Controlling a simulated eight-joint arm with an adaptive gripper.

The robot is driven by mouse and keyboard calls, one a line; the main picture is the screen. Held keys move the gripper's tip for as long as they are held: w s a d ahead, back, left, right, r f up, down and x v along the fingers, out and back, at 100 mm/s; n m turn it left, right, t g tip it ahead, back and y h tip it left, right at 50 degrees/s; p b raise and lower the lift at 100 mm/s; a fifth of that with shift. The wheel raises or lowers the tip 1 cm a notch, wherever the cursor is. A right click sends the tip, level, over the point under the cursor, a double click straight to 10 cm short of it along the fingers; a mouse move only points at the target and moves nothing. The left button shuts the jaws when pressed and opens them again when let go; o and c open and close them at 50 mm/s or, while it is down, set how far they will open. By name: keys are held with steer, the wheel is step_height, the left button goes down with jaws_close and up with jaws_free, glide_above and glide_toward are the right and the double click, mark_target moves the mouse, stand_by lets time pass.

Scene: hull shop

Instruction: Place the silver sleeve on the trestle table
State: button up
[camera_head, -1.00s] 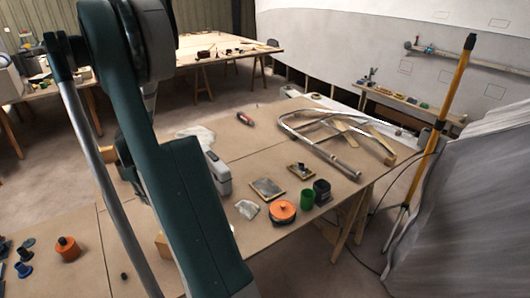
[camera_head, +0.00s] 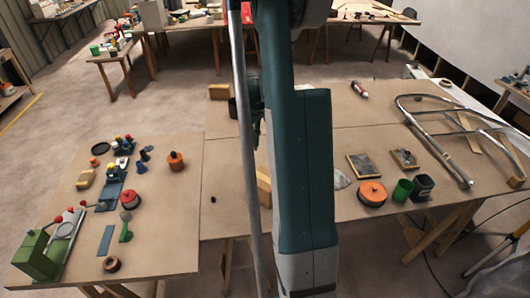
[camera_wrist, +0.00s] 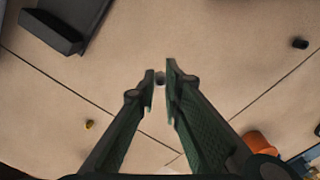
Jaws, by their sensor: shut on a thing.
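My gripper (camera_wrist: 160,85) shows in the wrist view, its two green-lined fingers closed toward each other over a tan board surface. A small grey round piece (camera_wrist: 160,77), seemingly the silver sleeve, sits between the fingertips, mostly hidden by them. The fingers appear to hold it; its height above the board is hard to judge.
An orange knobbed pot (camera_head: 175,161) and a green machine (camera_head: 42,255) stand at left. An orange round container (camera_head: 371,194), a green cup (camera_head: 402,190) and a metal frame (camera_head: 440,140) are at right. A small dark cylinder (camera_wrist: 300,43) and a dark block (camera_wrist: 48,37) lie in wrist view.

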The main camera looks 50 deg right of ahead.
glide_above(255, 161)
steer(key=shift+w+f+b, duration=0.1)
steer(key=shift+f+b, duration=0.25)
steer(key=shift+f, duration=2.1)
steer(key=shift+f+b, duration=0.3)
steer(key=shift+f, duration=1.6)
steer(key=shift+f, duration=0.15)
steer(key=o, duration=0.7)
step_height(255, 161, up, 12)
steer(key=shift+r+p, duration=0.2)
steer(key=shift+p, duration=0.65)
steer(key=shift+a, duration=0.1)
